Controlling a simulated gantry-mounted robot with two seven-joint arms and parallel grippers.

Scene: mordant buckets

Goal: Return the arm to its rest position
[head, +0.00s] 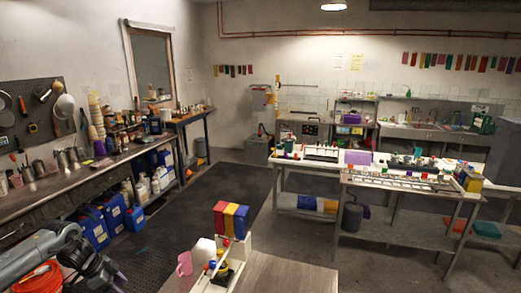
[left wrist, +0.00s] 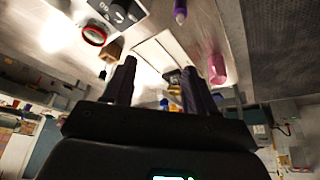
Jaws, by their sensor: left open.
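My left arm (head: 70,255) comes in at the lower left corner of the head view, beside the left bench and above the floor. Its far end runs down to the bottom edge, where it is dark and hard to make out. In the left wrist view my left gripper (left wrist: 159,65) shows two dark fingers standing apart, with nothing held between them. Blurred objects, among them a pink one (left wrist: 217,68) and a purple-tipped one (left wrist: 180,12), lie beyond the fingers. My right gripper is in neither view.
A table (head: 290,275) at the bottom centre bears a pink jug (head: 184,264) and blue, yellow and red blocks (head: 231,219). Blue containers (head: 93,229) stand under the left bench (head: 75,182). A dark floor mat (head: 205,197) is clear. Worktables (head: 400,184) stand at right.

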